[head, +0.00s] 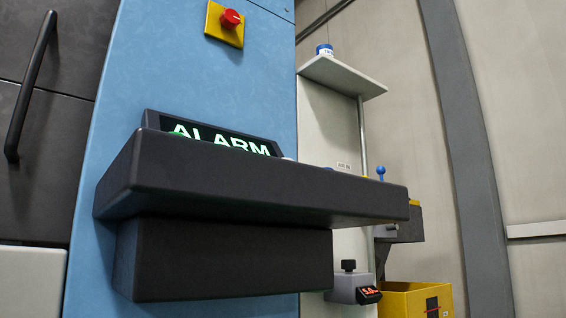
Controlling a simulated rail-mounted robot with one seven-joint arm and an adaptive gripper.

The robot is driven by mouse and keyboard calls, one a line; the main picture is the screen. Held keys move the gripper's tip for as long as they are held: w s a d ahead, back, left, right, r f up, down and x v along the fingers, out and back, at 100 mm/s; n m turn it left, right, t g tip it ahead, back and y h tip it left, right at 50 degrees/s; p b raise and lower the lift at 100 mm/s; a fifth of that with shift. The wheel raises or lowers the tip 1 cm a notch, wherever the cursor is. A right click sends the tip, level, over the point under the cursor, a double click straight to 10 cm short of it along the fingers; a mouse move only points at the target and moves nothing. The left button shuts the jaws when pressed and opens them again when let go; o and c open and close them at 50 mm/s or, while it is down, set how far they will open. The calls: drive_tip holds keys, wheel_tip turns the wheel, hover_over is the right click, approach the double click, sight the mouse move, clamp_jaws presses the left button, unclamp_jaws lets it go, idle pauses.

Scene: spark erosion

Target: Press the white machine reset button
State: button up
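A dark grey control console (250,185) juts out from a blue machine panel (200,60). I see it from below, so its top face is hidden behind its front edge. My gripper is not in view.
A red emergency button (230,18) on a yellow plate is above the console. To the right are a shelf (343,75) with a small blue-and-white container (325,50), a blue-knobbed lever (381,172), a small box with a red readout (352,287) and a yellow bin (415,301).

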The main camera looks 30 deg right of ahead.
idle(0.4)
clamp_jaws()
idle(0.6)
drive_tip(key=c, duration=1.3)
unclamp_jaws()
